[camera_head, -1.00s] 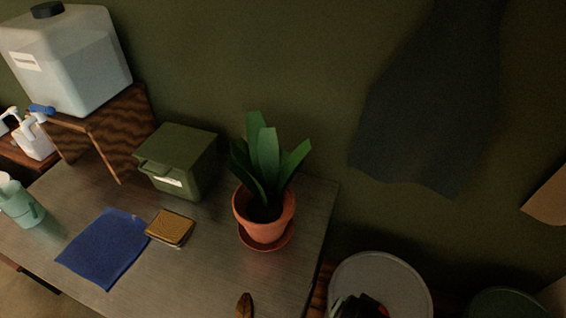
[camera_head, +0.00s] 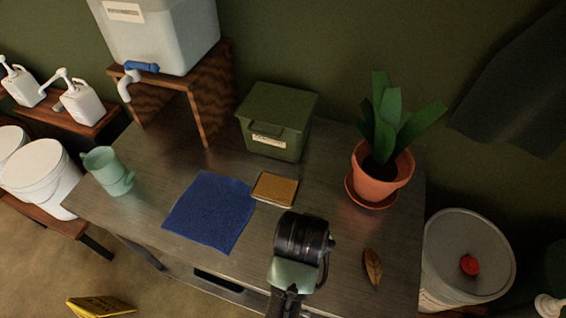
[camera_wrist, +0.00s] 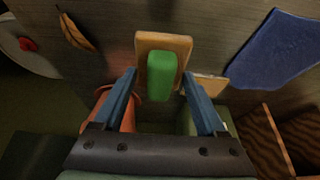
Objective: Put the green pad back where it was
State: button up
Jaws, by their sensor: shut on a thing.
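My gripper (camera_wrist: 161,74) is shut on the green pad (camera_wrist: 163,76), which shows as a rounded green block between its blue fingertips in the wrist view. A tan wooden-looking piece (camera_wrist: 172,40) sits right behind the pad, framing it; whether the two are joined I cannot tell. In the head view my dark wrist hangs over the front of the table, right of the blue cloth (camera_head: 209,212); it hides the fingertips and the pad.
A potted plant (camera_head: 382,178) stands on the right of the table (camera_head: 330,180), with a dry leaf (camera_head: 372,266) in front. A teal mug (camera_head: 108,172) is at the left. A water tank (camera_head: 160,35) stands on a wooden stand (camera_head: 205,95) behind. Bare table lies between box and plant.

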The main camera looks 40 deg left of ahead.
notch_tip(320, 180, down, 6)
jog(key=shift+d+r, duration=0.15)
jog(key=shift+r, duration=0.05)
jog(key=shift+f+p, duration=0.4)
jog(key=shift+f, duration=1.65)
jog(key=shift+f, duration=0.1)
jog(key=o, duration=1.1)
jog(key=shift+o, duration=0.2)
jog(key=v, duration=1.2)
